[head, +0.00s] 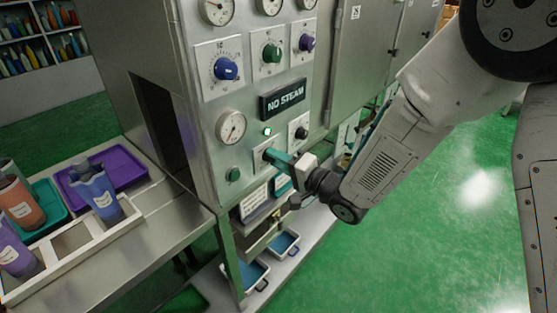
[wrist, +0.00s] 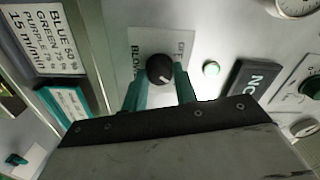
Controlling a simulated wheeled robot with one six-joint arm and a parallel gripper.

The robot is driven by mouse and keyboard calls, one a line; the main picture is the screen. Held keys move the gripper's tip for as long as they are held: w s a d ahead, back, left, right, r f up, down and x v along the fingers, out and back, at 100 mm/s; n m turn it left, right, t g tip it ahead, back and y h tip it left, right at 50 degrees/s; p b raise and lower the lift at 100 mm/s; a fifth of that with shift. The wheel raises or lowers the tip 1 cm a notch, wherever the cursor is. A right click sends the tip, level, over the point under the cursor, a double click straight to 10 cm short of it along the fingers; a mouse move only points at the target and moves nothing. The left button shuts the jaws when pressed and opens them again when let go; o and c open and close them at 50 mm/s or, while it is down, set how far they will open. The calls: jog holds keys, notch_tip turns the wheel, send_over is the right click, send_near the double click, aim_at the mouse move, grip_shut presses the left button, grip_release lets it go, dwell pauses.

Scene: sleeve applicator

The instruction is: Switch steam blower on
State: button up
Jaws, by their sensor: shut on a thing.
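The blower knob (wrist: 160,69) is black with a pale pointer mark. It sits on a pale plate (wrist: 141,42) with partly covered lettering that reads "BLO..." on one side. In the wrist view my gripper (wrist: 160,82) has one teal finger on each side of the knob and is shut on it. In the head view my gripper (head: 274,157) reaches the lower part of the steel control panel (head: 203,120), and its fingers hide the knob. A "NO STEAM" sign (head: 283,99) is above it, and a small green lamp (head: 267,131) glows beside it.
Blue (head: 226,69), green (head: 272,53) and purple (head: 307,43) knobs sit higher up. A black knob (head: 301,132) and a gauge (head: 231,127) are close by. A steel table (head: 150,250) with sleeved bottles stands left. The green floor at right is open.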

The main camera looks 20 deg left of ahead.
jog(key=shift+m, duration=0.9)
jog(key=o, duration=1)
jog(key=shift+c, duration=0.2)
jog(key=v, duration=0.8)
